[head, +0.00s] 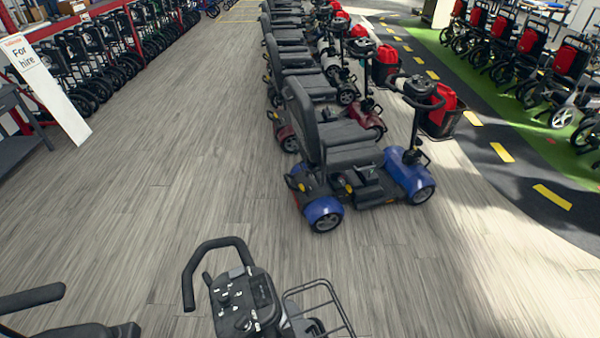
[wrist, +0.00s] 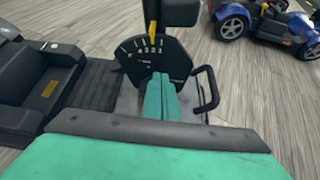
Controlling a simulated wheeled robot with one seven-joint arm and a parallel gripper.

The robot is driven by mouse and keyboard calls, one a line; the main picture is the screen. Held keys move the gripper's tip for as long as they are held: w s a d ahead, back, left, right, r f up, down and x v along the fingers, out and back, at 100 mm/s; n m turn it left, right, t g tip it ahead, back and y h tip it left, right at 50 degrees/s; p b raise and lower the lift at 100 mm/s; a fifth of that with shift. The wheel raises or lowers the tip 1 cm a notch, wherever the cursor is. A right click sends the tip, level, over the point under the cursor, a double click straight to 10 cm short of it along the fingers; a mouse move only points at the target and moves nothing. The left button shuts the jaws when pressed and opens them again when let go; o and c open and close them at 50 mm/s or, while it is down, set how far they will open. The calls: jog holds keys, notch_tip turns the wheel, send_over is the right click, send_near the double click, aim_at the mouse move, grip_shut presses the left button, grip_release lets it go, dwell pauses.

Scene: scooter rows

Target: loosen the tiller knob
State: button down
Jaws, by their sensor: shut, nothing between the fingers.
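My gripper (wrist: 160,82) shows in the wrist view as two teal fingers, shut together with nothing between them. The fingertips overlap the lower middle of a black fan-shaped plate (wrist: 134,54) with white marks and a yellow pointer. A black upright part (wrist: 180,12) stands above the plate. A black loop handle (wrist: 207,92) sits just right of the fingers. I cannot pick out the tiller knob; the fingers hide part of the plate. In the head view a near scooter's tiller head (head: 240,300) with controls and a looped handlebar (head: 190,275) shows; my gripper is not seen there.
A wire basket (head: 320,308) is beside the tiller head. A blue scooter (head: 355,165) heads a row of parked scooters. A dark seat or floor part (wrist: 40,85) lies left of my gripper. Open wooden floor (head: 150,190) is at left.

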jog(key=shift+s+a+f, duration=0.1)
jog(key=shift+s+a, duration=0.25)
jog(key=shift+a, duration=0.3)
dwell(0.5)
jog(key=shift+s+d+r, duration=0.15)
jog(key=shift+s+d, duration=0.25)
jog(key=shift+s, duration=0.5)
jog(key=shift+s+d+r, duration=0.15)
jog(key=shift+s+d, duration=0.25)
jog(key=shift+s, duration=0.45)
jog(key=shift+s+d+r, duration=0.15)
jog(key=shift+s+d, duration=0.25)
jog(key=shift+s, duration=0.5)
jog(key=shift+a, duration=0.1)
